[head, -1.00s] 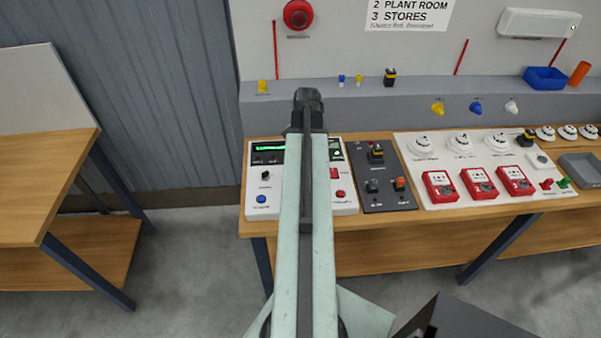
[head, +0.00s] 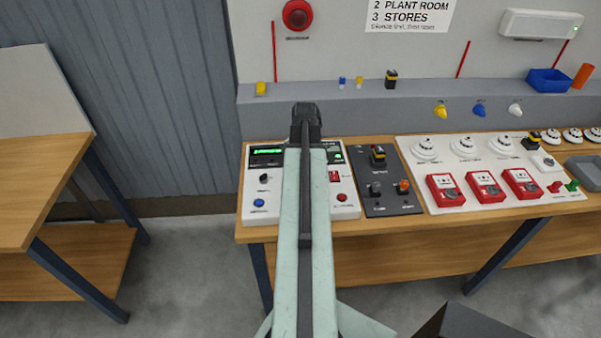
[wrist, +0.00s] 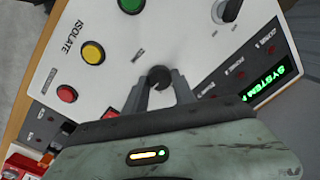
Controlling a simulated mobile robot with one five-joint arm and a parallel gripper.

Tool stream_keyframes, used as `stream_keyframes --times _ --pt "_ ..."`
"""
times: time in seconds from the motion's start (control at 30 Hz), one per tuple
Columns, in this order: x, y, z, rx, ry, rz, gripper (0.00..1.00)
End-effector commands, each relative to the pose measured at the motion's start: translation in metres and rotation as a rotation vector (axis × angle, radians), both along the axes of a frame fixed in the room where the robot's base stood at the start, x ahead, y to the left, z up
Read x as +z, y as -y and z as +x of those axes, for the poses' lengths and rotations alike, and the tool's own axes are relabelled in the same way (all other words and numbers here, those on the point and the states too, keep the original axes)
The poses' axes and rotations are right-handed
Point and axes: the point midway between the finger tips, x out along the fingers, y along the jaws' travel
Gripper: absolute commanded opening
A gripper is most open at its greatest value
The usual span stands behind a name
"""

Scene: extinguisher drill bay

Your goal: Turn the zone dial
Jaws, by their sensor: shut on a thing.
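In the wrist view a small dark round knob, which I take to be the zone dial (wrist: 158,77), stands on the white panel (wrist: 110,72). Its label is blurred. My gripper (wrist: 159,83) has its two grey fingers on either side of this knob, shut on it. In the head view my arm covers the middle of the white panel (head: 250,186), hiding the dial and my fingers. A green display (head: 267,152) is lit on the panel; in the wrist view part of its text reads "SYSTEM".
A dark switch panel (head: 380,207) and red call boxes (head: 484,187) stand to the right on the bench.

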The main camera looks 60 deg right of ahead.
Motion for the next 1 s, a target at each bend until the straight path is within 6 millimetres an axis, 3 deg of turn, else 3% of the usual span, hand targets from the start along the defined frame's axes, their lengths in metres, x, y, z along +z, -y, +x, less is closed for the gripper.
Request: stream_keyframes --times 0.27,1.0 --pt "-0.0003 0.0007 -0.0012 0.092 -0.004 0.003 0.00" --pt "-0.0004 0.0014 -0.0003 0.654 -0.006 0.003 0.00"
